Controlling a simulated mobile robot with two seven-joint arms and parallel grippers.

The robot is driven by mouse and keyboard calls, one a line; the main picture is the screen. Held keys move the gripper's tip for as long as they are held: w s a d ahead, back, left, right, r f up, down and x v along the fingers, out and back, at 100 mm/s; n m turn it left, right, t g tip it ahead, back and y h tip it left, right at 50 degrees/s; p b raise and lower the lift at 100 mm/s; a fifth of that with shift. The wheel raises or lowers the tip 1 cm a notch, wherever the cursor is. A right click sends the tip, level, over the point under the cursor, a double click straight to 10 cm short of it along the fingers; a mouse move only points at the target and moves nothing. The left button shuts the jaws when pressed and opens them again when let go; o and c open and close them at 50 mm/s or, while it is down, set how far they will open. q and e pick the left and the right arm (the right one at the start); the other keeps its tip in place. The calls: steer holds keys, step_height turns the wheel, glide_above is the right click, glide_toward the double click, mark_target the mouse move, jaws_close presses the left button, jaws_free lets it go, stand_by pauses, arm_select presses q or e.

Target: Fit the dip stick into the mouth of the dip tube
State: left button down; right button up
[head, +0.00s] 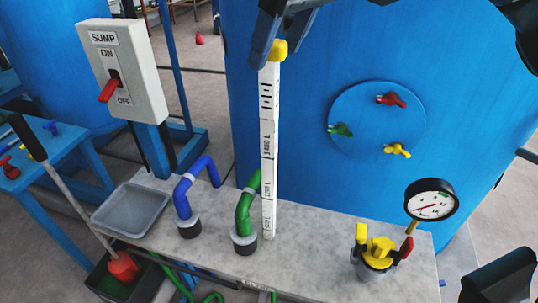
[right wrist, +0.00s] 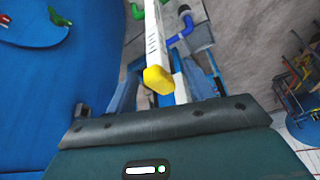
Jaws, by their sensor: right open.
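The dip stick (head: 269,150) is a long white strip with black marks and a yellow knob (head: 279,50) on top. It stands nearly upright in front of the blue tank, its lower end by the green elbow pipe (head: 244,212). In the right wrist view the knob (right wrist: 158,79) lies just beyond the gripper's dark edge. My right gripper (head: 280,35) is open, its dark fingers at the knob; I cannot tell whether they touch it. I cannot make out a separate dip tube mouth or whether the stick's foot sits in one.
A blue pipe (head: 185,195), a grey tray (head: 130,208) and a pressure gauge (head: 432,202) with a yellow-topped valve (head: 376,253) stand on the grey bench (head: 310,262). The sump switch box (head: 122,70) is left. The blue tank (head: 345,50) rises close behind the stick.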

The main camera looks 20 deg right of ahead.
steer(key=shift+w+p+x, duration=0.15)
steer(key=shift+x, duration=1.2)
steer(key=shift+w+p+x, duration=0.1)
steer(key=shift+p+x, duration=0.05)
steer(key=shift+x, duration=1.2)
steer(key=shift+r, duration=0.1)
steer(key=shift+c, duration=0.4)
jaws_close()
